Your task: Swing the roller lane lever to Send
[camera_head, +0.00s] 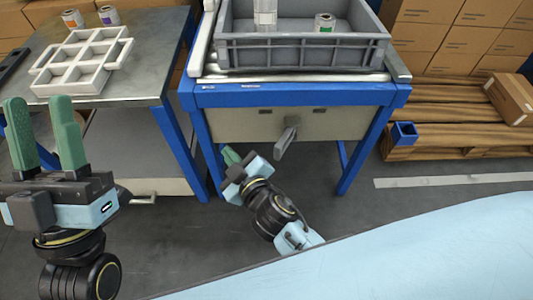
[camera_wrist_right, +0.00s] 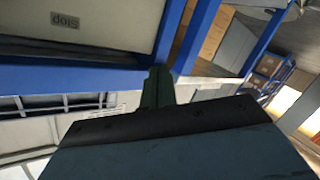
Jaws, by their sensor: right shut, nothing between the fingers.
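The grey lever (camera_head: 286,140) hangs from the beige front panel (camera_head: 345,125) of the blue-framed roller lane. Its lower end slants to the left. Two small dark labels on the panel are too small to read in the head view. In the right wrist view, the panel (camera_wrist_right: 110,18) shows upside-down lettering that reads as "Stop"; the lever does not show there. My right gripper (camera_head: 230,155) is shut and empty, below the panel and left of the lever, apart from it. Its fingers (camera_wrist_right: 157,87) show together in the wrist view. My left gripper (camera_head: 45,135) is open and empty at far left.
A metal table (camera_head: 140,70) at left holds a white divided tray (camera_head: 75,85). Blue legs flank the panel. Cartons on pallets (camera_head: 460,135) stand at right.

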